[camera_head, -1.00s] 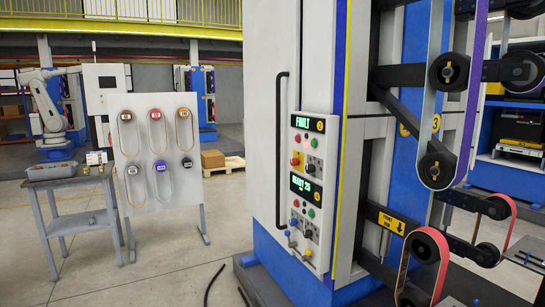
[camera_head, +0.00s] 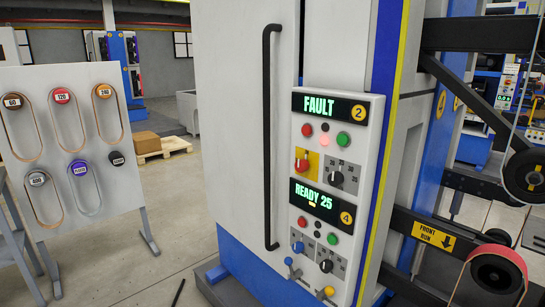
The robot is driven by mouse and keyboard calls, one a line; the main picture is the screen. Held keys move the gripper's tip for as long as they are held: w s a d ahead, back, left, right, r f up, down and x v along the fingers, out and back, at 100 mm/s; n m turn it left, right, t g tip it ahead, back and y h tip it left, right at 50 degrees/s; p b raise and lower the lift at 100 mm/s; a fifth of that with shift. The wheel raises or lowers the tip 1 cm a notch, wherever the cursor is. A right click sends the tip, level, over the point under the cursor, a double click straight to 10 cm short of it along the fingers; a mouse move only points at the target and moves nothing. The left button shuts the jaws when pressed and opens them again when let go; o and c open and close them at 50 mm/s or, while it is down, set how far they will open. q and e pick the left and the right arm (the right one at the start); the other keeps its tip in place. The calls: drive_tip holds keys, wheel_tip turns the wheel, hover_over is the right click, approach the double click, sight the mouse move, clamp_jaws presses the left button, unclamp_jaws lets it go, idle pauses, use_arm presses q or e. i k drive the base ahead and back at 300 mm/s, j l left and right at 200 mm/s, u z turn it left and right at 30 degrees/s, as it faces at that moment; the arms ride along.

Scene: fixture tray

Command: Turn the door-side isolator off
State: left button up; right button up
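A light grey control panel (camera_head: 371,130) is mounted on the machine to the right of a cabinet door (camera_head: 237,110). Its upper half has a FAULT display (camera_head: 320,106), a red rotary isolator (camera_head: 301,161) on a yellow plate on the door side, and a black selector (camera_head: 337,178) to its right. The red handle looks roughly upright; its label is unreadable. The lower half has a READY 25 display (camera_head: 316,197), a blue knob (camera_head: 298,247) on a grey plate on the door side, and a black selector (camera_head: 326,265). Neither gripper is in view.
A long black door handle (camera_head: 268,137) stands left of the panel. A blue lever (camera_head: 289,262) and a yellow-ended lever (camera_head: 328,292) sit at the panel's bottom. Belt rollers (camera_head: 497,282) and arms stick out at right. A belt display board (camera_head: 132,182) stands left; floor between is mostly clear.

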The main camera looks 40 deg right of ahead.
sight(301, 166)
drive_tip(key=i+z, duration=0.45)
drive_tip(key=i+j+z, duration=0.25)
drive_tip(key=z, duration=0.15)
drive_tip(key=i+j+z, duration=0.3)
drive_tip(key=z, duration=0.15)
drive_tip(key=i+j, duration=0.05)
drive_tip(key=i, duration=0.05)
